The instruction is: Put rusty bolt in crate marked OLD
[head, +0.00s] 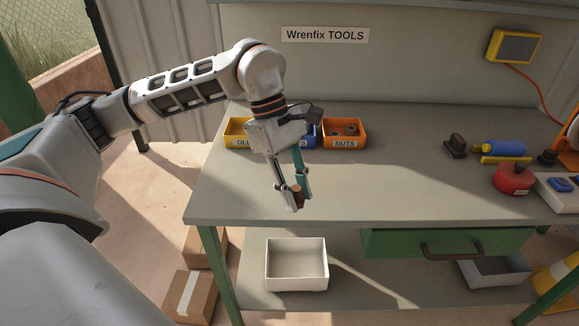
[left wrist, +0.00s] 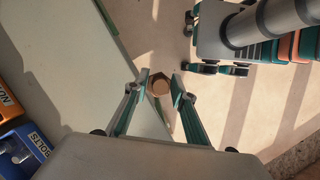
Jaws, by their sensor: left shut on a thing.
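My left gripper (head: 297,198) is shut on the rusty bolt (head: 297,190), a small brown piece between the fingertips. It holds the bolt above the front part of the workbench. In the left wrist view the bolt (left wrist: 160,88) shows end-on between the two fingertips. The yellow crate marked OLD (head: 236,134) stands on the bench behind and to the left of the gripper. Its label is partly hidden by my left wrist. My right gripper is in neither view.
A blue crate (head: 309,140), its label reading BOLTS in the left wrist view (left wrist: 38,143), and an orange NUTS crate (head: 344,133) stand right of the OLD crate. A red device (head: 513,179) and other tools lie at the right. The bench top (head: 400,175) is clear mid-right.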

